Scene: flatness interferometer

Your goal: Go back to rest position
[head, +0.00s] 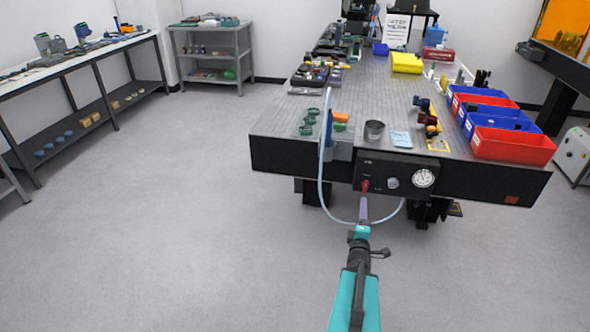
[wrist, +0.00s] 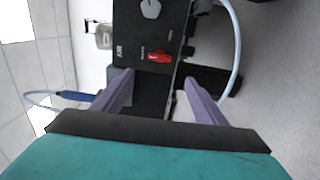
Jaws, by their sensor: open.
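My gripper (head: 363,205) is in front of the optical table's near edge, just below a black control panel (head: 395,166) in the head view. Its purple fingers are apart and nothing shows between them. A red switch or lever (head: 365,186) on the panel lies just beyond the fingertips. In the wrist view the open gripper (wrist: 158,82) faces the panel (wrist: 140,35), with the red lever (wrist: 158,57) ahead between the fingers and apart from them. Whether a fingertip touches the panel I cannot tell.
A pale hose (head: 322,190) loops below the table edge beside my gripper. The optical table (head: 365,97) carries red and blue bins (head: 513,146) at the right. A round gauge (head: 424,177) is on the panel. The grey floor (head: 190,220) at the left is clear.

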